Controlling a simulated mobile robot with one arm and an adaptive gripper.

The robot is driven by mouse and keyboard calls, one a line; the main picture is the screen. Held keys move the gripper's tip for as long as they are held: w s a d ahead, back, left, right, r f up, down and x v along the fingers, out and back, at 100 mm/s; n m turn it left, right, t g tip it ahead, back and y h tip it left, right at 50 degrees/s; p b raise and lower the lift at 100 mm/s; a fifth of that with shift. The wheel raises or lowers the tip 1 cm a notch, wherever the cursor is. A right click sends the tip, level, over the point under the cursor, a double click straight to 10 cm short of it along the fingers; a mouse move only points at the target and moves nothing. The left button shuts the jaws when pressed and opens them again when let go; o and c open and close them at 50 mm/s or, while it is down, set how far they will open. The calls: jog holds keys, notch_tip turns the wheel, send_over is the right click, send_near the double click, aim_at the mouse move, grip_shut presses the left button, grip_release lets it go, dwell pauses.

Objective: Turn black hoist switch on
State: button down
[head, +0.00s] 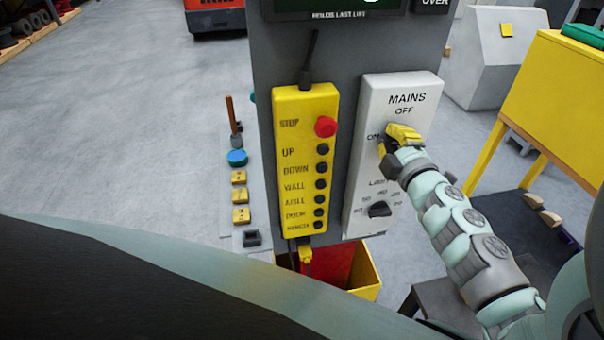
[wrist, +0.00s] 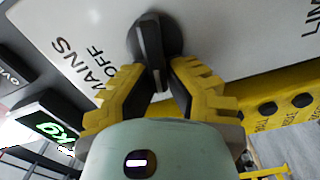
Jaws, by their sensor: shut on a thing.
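The black hoist switch (wrist: 150,40) is a round rotary knob with a raised bar, on a white panel (head: 368,100) marked MAINS, OFF and ON. My gripper (head: 391,143) has yellow fingers and is at this knob, just below the OFF label, hiding the knob in the head view. In the wrist view my gripper (wrist: 157,75) has a finger on each side of the bar and is shut on it. The setting at which the knob points is hard to tell.
A second black knob (head: 379,209) with a number scale sits lower on the panel. To its left hangs a yellow pendant (head: 306,160) with a red STOP button (head: 325,126) and several black buttons. A yellow bin (head: 364,278) stands below. A yellow table (head: 555,95) is at right.

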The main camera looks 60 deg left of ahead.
jog(key=shift+w+d+f+n+b, duration=0.1)
jog(key=shift+f+n+b, duration=0.45)
jog(key=shift+n+b, duration=0.55)
jog(key=c, duration=1.3)
grip_release()
jog(key=o, duration=0.3)
jog(key=shift+r, duration=0.2)
jog(key=shift+v, duration=5.9)
